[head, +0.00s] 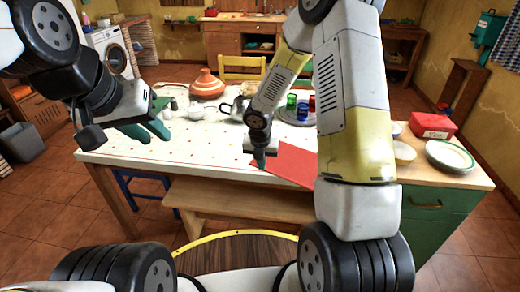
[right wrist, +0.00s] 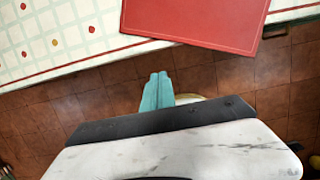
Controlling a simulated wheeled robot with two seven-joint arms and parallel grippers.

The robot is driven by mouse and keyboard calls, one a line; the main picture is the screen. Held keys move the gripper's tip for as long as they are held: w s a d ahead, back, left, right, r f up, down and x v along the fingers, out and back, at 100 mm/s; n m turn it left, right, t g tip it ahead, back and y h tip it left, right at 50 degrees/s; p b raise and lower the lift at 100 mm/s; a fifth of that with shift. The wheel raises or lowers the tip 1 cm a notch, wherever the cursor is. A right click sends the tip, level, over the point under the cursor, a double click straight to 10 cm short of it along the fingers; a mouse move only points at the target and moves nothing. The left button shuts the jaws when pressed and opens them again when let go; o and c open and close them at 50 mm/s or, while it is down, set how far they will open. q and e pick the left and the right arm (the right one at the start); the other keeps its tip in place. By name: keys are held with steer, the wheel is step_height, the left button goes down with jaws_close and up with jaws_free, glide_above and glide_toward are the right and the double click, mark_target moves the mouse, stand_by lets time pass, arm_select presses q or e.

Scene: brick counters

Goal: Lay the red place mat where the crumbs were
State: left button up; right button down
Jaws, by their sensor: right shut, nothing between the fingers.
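The red place mat (head: 292,164) lies at the near edge of the white table, partly hidden behind my right arm in the head view. I see no crumbs on the table.
The white dotted tablecloth (head: 200,140) has free room at its front middle. A terracotta tagine (head: 206,84), a silver teapot (head: 233,108) and a tray with coloured glasses (head: 291,102) stand behind. A wooden bench (head: 235,197) is in front. Plates (head: 450,155) and a red box (head: 432,124) stand right.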

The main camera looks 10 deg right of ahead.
mark_target(264, 173)
steer(key=x, duration=0.7)
steer(key=shift+f, duration=0.1)
steer(key=w, duration=0.1)
steer(key=w+d, duration=0.1)
steer(key=w, duration=0.1)
steer(key=shift+f, duration=0.25)
steer(key=shift+w+d, duration=0.1)
steer(key=shift+w, duration=0.4)
